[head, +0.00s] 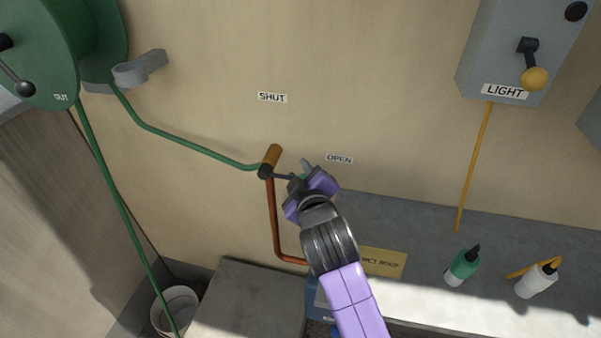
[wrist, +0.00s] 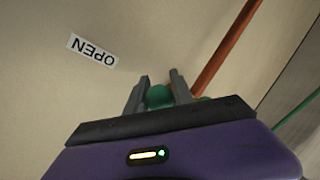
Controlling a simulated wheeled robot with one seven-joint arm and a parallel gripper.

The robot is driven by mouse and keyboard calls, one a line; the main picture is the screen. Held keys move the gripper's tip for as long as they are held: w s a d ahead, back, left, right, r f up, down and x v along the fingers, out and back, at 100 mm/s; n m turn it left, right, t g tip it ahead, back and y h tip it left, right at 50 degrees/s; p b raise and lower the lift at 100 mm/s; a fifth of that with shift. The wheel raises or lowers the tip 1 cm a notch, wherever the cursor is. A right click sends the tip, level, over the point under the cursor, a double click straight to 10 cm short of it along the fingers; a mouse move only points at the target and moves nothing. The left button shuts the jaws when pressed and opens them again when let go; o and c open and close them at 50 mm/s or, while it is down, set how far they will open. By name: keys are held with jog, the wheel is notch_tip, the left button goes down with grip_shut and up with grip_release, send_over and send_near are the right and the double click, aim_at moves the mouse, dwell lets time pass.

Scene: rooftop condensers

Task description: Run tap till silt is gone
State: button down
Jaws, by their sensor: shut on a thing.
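The brass tap (head: 271,156) is on the wall at the top of a copper pipe (head: 274,215). Its dark lever (head: 282,177) points right, toward the side of the OPEN label (head: 339,159); the SHUT label (head: 272,97) is above the tap. My gripper (head: 297,181) is at the lever's end. In the wrist view its fingers are shut on the green lever knob (wrist: 159,96). A green hose (head: 190,148) runs from the tap to the green reel (head: 55,50). Another length (head: 118,205) hangs down to a white bucket (head: 172,312). I cannot see water or silt.
A LIGHT switch box (head: 520,60) hangs upper right. A grey block (head: 245,305) stands below the pipe.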

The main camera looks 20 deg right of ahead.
jog(key=shift+r, duration=0.1)
dwell(0.5)
jog(key=r+n+p, duration=0.1)
jog(key=p, duration=0.4)
jog(key=shift+r+g, duration=0.2)
jog(key=shift+g, duration=0.2)
jog(key=shift+h, duration=0.3)
jog(key=c, duration=1.1)
grip_release()
jog(key=shift+f, duration=0.1)
jog(key=shift+b+v, duration=0.45)
jog(key=shift+v, duration=3.45)
